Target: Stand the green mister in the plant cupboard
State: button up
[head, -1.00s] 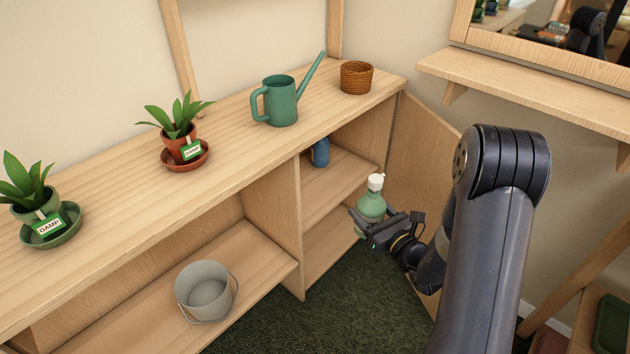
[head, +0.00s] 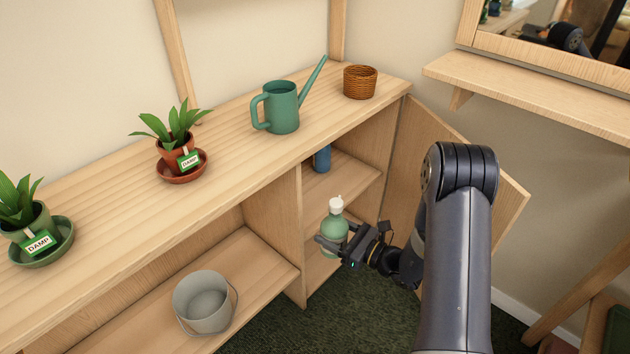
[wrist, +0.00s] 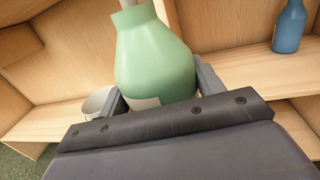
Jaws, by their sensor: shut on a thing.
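The green mister (head: 334,236), a rounded bottle with a white top, is upright in my gripper (head: 340,246). My gripper is shut around its body; the wrist view also shows the mister (wrist: 153,58) between the two fingers. The plant cupboard (head: 290,235) is the wooden unit with an open compartment at its right end, its door (head: 452,165) swung open. The mister is in front of this compartment, around the height of its shelf (head: 345,185). A blue bottle (head: 322,158) stands on that shelf, and shows at the upper right of the wrist view (wrist: 289,27).
On the cupboard top are a green watering can (head: 281,107), a wicker basket (head: 360,82) and two potted plants with DAMP tags (head: 177,150). A grey bucket (head: 203,301) stands in the left bay. The shelf has free room in front of the blue bottle.

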aim_at(314, 207)
jog(key=i+j, duration=0.15)
jog(key=i, duration=0.25)
jog(key=i+j, duration=0.2)
jog(key=i, duration=0.2)
